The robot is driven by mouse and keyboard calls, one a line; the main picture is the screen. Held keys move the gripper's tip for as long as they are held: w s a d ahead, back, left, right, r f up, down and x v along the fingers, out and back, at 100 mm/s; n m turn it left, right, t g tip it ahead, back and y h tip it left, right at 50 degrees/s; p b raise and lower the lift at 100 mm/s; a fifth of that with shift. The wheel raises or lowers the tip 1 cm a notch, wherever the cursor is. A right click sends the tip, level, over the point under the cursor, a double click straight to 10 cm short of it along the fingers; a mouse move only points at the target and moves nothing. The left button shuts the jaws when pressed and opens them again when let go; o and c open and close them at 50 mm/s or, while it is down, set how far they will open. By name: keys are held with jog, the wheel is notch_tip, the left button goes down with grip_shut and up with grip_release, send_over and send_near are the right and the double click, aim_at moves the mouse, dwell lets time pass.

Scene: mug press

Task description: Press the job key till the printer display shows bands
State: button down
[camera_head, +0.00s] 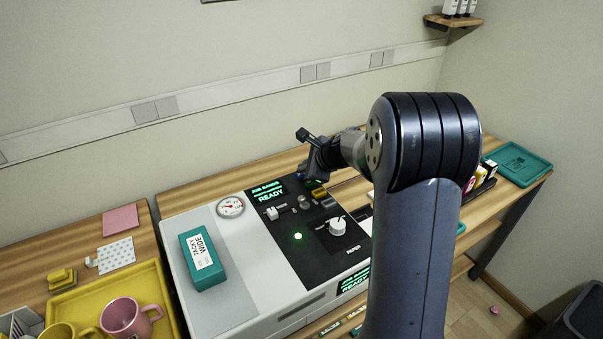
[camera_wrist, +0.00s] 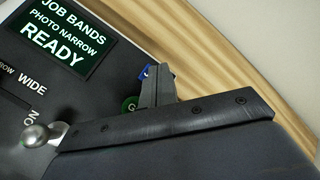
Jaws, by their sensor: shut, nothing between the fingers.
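The printer display (camera_head: 268,192) is lit green on the black panel (camera_head: 310,258); in the wrist view the display (camera_wrist: 57,38) reads "JOB BANDS", "PHOTO NARROW", "READY". My gripper (camera_head: 317,175) is shut and empty, low over the panel's back edge, right of the display. In the wrist view, my shut fingers (camera_wrist: 156,84) cover part of a green round part (camera_wrist: 130,103) and a blue part (camera_wrist: 145,72). I cannot tell which of these is the job key, or whether my fingertips touch it.
A silver-tipped lever (camera_wrist: 38,133) stands near my fingers. The panel also has a white knob (camera_head: 337,227) and a green lamp (camera_head: 298,236). A teal box (camera_head: 203,258) and a gauge (camera_head: 230,207) sit on the printer's left. A yellow tray (camera_head: 165,290) holds mugs.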

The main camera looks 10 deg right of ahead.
jog(key=shift+r+p, duration=0.8)
jog(key=shift+r, duration=0.05)
notch_tip(320, 180, up, 5)
jog(key=p, duration=0.4)
dwell(0.9)
